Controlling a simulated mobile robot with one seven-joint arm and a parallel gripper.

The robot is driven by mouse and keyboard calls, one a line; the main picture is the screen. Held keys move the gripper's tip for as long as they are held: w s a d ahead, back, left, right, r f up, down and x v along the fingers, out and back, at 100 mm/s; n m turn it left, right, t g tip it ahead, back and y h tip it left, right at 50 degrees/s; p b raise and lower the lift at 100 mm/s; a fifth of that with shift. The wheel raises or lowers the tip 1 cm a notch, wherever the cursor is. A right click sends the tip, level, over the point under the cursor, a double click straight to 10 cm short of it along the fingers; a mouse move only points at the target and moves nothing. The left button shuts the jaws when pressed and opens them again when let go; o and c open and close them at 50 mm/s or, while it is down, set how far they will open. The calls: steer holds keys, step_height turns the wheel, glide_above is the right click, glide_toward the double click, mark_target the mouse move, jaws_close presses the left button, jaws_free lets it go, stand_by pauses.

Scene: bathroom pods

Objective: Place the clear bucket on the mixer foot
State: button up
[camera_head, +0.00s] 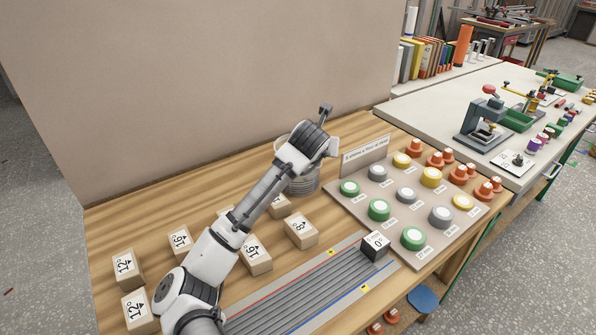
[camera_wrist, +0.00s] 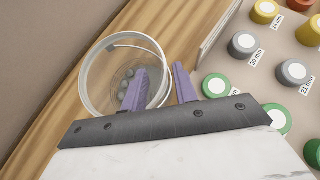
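The clear bucket (camera_wrist: 96,85) stands on the wooden bench, with a pale round rim and see-through walls. Small grey round shapes show at its bottom, in or under it. In the head view the bucket (camera_head: 304,185) is partly hidden by my arm. My gripper (camera_wrist: 161,78) has two purple fingers spread apart at the bucket's right side. The left finger overlaps the bucket's opening and the right one is outside its rim. The wall appears to lie between them, with no clear grip. I cannot make out a mixer foot with certainty.
A sloped board (camera_head: 409,200) with green, grey and yellow round weights lies right of the bucket. Numbered wooden blocks (camera_head: 299,230) stand in front. A ribbed grey track (camera_head: 325,283) holds a dark-sided block (camera_head: 375,246). A wall rises behind. A pale table (camera_head: 455,105) stands at the back right.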

steer(key=x, duration=0.3)
steer(key=shift+b, duration=0.3)
steer(key=shift+s+r, duration=0.1)
jaws_close()
stand_by(0.9)
steer(key=shift+r, duration=0.1)
